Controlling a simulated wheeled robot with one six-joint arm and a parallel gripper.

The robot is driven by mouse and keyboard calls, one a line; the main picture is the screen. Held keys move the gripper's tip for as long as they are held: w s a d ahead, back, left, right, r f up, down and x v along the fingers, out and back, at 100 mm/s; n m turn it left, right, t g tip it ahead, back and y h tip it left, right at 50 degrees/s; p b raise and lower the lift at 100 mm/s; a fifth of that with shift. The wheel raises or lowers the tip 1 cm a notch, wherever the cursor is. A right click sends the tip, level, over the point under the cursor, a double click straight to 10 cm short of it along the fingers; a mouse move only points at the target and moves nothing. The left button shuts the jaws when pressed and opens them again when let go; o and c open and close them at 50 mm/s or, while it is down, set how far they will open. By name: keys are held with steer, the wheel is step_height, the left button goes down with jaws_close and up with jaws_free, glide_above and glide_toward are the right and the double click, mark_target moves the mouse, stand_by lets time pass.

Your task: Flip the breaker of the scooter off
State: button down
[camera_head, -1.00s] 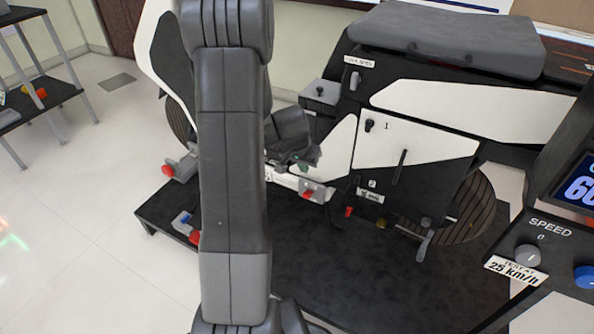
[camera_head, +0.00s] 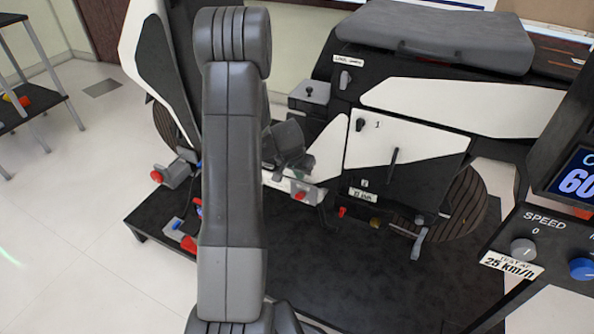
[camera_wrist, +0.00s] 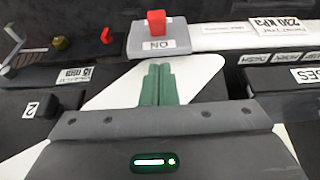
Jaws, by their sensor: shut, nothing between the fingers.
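A grey box with a red toggle (camera_wrist: 156,22) is on the scooter's lower side in the wrist view. A white label on its face has dark letters, perhaps ON seen turned over. The red toggle also shows in the head view (camera_head: 300,196) below the white side panels of the scooter (camera_head: 440,95). My gripper (camera_wrist: 158,68) has green fingers pressed together and empty. Their tips are just below the grey box in the wrist picture; whether they touch it I cannot tell. In the head view my gripper (camera_head: 298,174) is small and partly hidden by my arm.
A console with a SPEED knob (camera_head: 522,250) stands at the right. Other red-ended parts (camera_head: 157,176) sit at the scooter's left. The scooter stands on a low black platform (camera_head: 330,270). A shelf (camera_head: 35,125) is at the far left; the floor between is clear.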

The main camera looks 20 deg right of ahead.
steer(key=b, duration=0.2)
glide_above(299, 194)
step_height(299, 194, down, 5)
steer(key=shift+s+f, duration=0.15)
steer(key=shift+f, duration=0.05)
steer(key=shift+s+a+f+b, duration=0.2)
steer(key=shift+f+b, duration=0.1)
steer(key=shift+f, duration=0.1)
steer(key=shift+s+a+f+b, duration=0.1)
steer(key=shift+a+f+b, duration=0.05)
steer(key=shift+f+b, duration=0.2)
steer(key=shift+s+a+f+b, duration=0.1)
steer(key=shift+f+b, duration=0.05)
steer(key=shift+b, duration=0.15)
